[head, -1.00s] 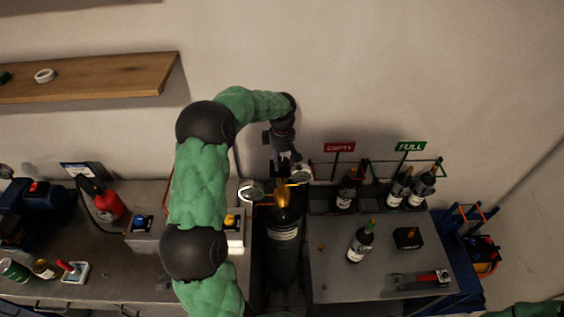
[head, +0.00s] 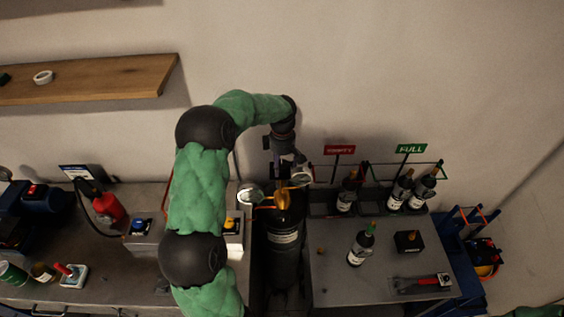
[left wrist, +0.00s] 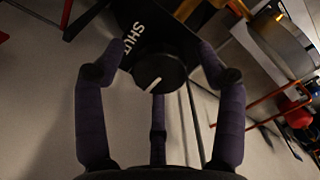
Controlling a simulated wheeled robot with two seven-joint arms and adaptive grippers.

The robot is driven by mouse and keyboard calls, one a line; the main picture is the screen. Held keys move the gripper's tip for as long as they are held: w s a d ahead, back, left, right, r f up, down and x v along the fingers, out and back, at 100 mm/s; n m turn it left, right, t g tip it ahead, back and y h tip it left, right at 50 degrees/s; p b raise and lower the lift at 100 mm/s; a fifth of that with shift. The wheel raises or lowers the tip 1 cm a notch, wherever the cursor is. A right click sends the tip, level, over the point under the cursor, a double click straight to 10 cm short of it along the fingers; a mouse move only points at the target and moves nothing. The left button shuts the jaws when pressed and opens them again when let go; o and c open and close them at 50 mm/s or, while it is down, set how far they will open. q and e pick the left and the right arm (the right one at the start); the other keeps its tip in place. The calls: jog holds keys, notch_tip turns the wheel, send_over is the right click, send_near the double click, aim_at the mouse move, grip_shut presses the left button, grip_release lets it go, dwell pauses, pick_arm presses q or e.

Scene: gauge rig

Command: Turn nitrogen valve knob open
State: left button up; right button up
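In the left wrist view, a round black knob (left wrist: 158,73) with a white pointer line sits beside a black plate (left wrist: 150,30) marked SHUT. My left gripper (left wrist: 160,62) has its three dark fingers spread around the knob, with visible gaps at the sides. Whether the middle finger touches it I cannot tell. In the head view my left gripper (head: 284,158) is above a black gas cylinder (head: 285,258) with a brass valve (head: 283,199). The knob is not clearly visible there. My right gripper is out of view.
Two round gauges (head: 250,193) flank the brass valve close to my gripper. To the right, a bench (head: 330,285) holds bottles, a black box (head: 408,241) and racks signed EMPTY (head: 339,150) and FULL (head: 411,148). A wooden shelf (head: 95,80) is on the wall.

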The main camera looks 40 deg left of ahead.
aim_at(282, 164)
pick_arm(q)
jog(key=shift+a+r, duration=0.1)
jog(key=shift+r, duration=0.1)
jog(key=shift+r, duration=0.35)
notch_tip(282, 164, up, 11)
dwell(0.7)
